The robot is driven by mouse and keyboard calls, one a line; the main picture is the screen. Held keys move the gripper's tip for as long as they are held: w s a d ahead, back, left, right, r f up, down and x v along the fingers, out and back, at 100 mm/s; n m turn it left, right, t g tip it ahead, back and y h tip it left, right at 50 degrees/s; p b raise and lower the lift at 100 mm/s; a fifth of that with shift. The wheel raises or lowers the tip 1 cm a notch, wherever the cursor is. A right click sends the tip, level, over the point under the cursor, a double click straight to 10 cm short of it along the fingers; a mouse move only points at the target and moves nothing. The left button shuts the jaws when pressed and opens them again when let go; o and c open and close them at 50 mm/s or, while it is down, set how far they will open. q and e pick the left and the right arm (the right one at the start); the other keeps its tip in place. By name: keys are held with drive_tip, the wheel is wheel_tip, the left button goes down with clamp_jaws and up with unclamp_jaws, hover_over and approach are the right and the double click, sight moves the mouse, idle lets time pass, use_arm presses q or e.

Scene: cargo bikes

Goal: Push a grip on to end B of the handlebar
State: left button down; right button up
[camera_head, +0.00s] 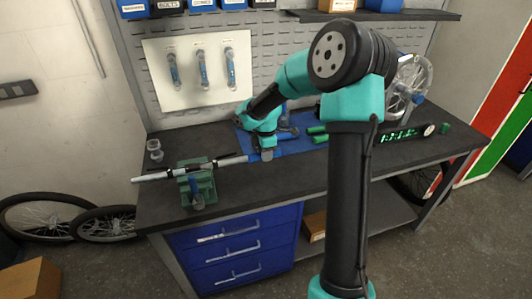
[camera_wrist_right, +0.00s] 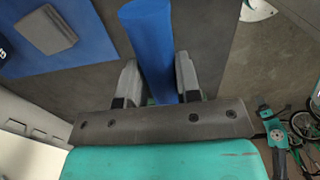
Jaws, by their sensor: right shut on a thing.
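The handlebar (camera_head: 234,161), a pale bar with dark sections, lies sideways in a green clamp (camera_head: 205,186) at the front left of the bench. I cannot read which end is B. My right gripper (camera_head: 266,154) is just right of the bar's right end; whether they touch is unclear. In the right wrist view, the gripper (camera_wrist_right: 158,90) is shut on a blue cylinder, which looks like a grip (camera_wrist_right: 150,35). The grip juts out beyond the fingers. My left gripper is not in view.
A blue mat (camera_head: 298,145) lies under and behind my right gripper. Small clear cups (camera_head: 154,150) stand at the left. A wheel (camera_head: 408,80) and a black tray (camera_head: 405,135) with green items are at the right. The bench front is mostly clear.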

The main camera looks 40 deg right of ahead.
drive_tip(key=shift+w+a, duration=0.85)
drive_tip(key=shift+a, duration=0.85)
drive_tip(key=shift+w+a, duration=0.8)
drive_tip(key=shift+a, duration=0.9)
drive_tip(key=shift+w+a, duration=0.85)
drive_tip(key=shift+a, duration=0.85)
idle(1.2)
drive_tip(key=o, duration=1.1)
drive_tip(key=shift+c, duration=0.2)
drive_tip(key=shift+d+r, duration=0.1)
drive_tip(key=shift+r, duration=0.05)
wheel_tip(320, 180, up, 17)
drive_tip(key=shift+r, duration=0.1)
